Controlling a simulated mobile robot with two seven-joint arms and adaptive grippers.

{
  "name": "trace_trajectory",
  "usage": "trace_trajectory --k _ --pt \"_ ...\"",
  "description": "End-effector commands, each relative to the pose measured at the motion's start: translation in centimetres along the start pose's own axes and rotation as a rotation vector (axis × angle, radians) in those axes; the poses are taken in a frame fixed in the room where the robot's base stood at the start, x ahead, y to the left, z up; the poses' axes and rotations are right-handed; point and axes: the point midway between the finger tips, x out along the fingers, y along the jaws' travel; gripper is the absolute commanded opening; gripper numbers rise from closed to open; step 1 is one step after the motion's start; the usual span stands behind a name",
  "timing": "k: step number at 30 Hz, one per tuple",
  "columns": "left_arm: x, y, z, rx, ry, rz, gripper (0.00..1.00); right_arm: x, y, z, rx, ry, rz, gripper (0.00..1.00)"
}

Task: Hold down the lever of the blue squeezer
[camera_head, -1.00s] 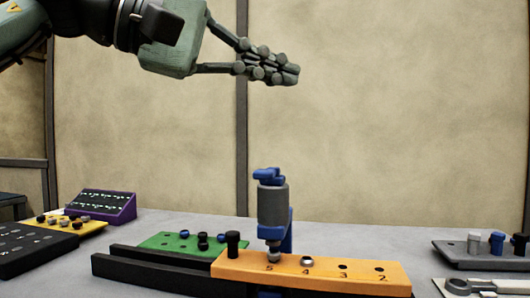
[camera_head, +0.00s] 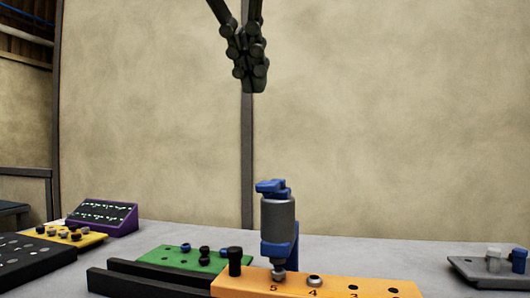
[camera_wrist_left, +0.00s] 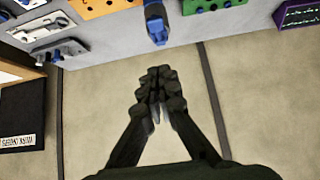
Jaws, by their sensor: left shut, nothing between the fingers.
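The blue squeezer (camera_head: 278,220) stands upright on the orange numbered block, by the hole marked 5. It has a grey cylinder body and a blue frame. Its blue lever (camera_head: 271,186) is at the top. In the left wrist view the squeezer (camera_wrist_left: 156,22) shows at the top middle. My left gripper (camera_head: 254,85) hangs fingers down, high above the squeezer and a little left of it, apart from it. Its fingers are shut and empty; they also show in the left wrist view (camera_wrist_left: 160,75). My right gripper is not in view.
The orange block (camera_head: 250,287) has a black knob and a silver ring. A green block (camera_head: 165,256) and black rails (camera_head: 150,284) lie left of it. A purple panel (camera_head: 103,216) stands far left, a grey rack (camera_head: 470,271) at right. The air around the squeezer's top is free.

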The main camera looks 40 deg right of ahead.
Motion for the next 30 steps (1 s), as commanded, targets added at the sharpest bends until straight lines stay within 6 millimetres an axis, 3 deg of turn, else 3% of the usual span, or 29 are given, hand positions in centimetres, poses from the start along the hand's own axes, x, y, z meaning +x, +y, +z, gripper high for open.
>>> trace_trajectory --k 5,18,24,30 --pt "1.6 0.1 0.1 0.000 -0.002 0.002 0.00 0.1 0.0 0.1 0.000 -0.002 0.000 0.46" --pt "10.6 0.0 0.3 -0.001 -0.002 0.002 0.00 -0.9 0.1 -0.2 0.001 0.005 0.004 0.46" --pt "12.3 0.1 2.4 0.000 -0.002 0.003 0.00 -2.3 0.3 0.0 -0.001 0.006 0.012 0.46" --pt "12.8 0.1 2.9 -0.002 0.000 0.003 0.00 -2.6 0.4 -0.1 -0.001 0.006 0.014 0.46"
